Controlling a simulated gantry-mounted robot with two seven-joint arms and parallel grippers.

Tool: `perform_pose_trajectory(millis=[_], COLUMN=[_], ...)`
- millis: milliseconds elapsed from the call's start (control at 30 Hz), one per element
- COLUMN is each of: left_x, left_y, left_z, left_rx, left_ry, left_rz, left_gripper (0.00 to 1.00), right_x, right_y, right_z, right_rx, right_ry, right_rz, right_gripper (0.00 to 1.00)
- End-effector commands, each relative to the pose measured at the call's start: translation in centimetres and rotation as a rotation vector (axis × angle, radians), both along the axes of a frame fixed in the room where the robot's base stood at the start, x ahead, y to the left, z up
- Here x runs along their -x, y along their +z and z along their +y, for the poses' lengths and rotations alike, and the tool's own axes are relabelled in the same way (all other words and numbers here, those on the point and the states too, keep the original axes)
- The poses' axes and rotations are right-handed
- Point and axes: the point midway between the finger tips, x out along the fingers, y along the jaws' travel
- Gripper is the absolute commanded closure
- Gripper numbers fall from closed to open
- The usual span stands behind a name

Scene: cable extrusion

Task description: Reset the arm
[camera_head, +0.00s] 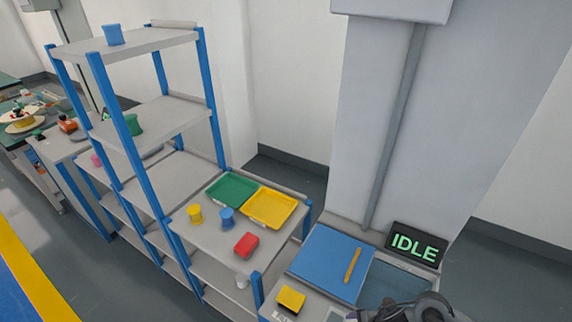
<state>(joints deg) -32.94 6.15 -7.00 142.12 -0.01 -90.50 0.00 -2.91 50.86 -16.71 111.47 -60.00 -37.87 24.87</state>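My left gripper and arm are not in this view. A dark grey rounded shape (432,306) is cut off by the bottom edge, right of centre, in front of the workstation. It may be part of my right arm or gripper, but I cannot tell. No fingers show clearly, so I cannot see whether they are open or shut. A sign reading IDLE (415,246) in green letters stands at the back right of the workstation.
A blue-post shelf rack (130,120) stands left. A lower shelf (203,240) bears a green tray (231,190), yellow tray (270,208), yellow spool (195,214), blue spool (226,217) and red block (246,245). A blue mat (320,262) with an orange stick (352,265) lies right; a yellow block (291,299) is nearer.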

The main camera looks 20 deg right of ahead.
Motion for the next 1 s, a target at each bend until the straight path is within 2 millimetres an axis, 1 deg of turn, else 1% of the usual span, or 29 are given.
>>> perform_pose_trajectory(millis=[33, 133, 200, 233, 300, 367, 467, 667, 733, 767, 800, 867, 1000], left_x=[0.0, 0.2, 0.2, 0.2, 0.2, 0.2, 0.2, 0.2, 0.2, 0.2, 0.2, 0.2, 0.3], left_y=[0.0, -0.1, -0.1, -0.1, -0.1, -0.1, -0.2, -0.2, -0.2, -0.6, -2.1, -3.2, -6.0], left_z=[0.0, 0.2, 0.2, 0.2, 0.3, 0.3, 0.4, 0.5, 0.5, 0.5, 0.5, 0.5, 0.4], left_rx=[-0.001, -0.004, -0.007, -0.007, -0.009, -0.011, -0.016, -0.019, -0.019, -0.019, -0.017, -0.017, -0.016], left_ry=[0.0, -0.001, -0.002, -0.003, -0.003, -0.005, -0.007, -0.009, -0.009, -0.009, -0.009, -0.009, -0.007], left_rz=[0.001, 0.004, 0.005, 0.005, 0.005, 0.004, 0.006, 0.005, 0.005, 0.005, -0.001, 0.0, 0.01], left_gripper=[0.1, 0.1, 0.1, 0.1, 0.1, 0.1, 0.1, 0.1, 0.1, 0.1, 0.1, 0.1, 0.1], right_x=[0.0, -0.2, 0.0, 0.2, 1.1, 2.0, 4.0, 8.9, 10.8, 11.4, 11.0, 10.9, 10.9], right_y=[0.1, 0.9, 2.1, 2.8, 4.2, 5.1, 6.2, 7.6, 8.0, 7.7, 5.9, 4.8, 2.3], right_z=[2.2, 5.8, 8.1, 8.9, 9.7, 9.8, 9.5, 8.6, 8.4, 8.4, 8.3, 8.2, 8.2], right_rx=[-0.025, -0.061, -0.091, -0.102, -0.121, -0.132, -0.147, -0.178, -0.193, -0.196, -0.19, -0.188, -0.188], right_ry=[-0.022, -0.105, -0.211, -0.268, -0.406, -0.518, -0.683, -0.96, -1.046, -1.072, -1.057, -1.054, -1.052], right_rz=[-0.036, -0.113, -0.158, -0.17, -0.176, -0.16, -0.106, 0.058, 0.13, 0.154, 0.14, 0.137, 0.135], right_gripper=[0.14, 0.14, 0.14, 0.14, 0.14, 0.14, 0.14, 0.14, 0.14, 0.14, 0.14, 0.14, 0.14])
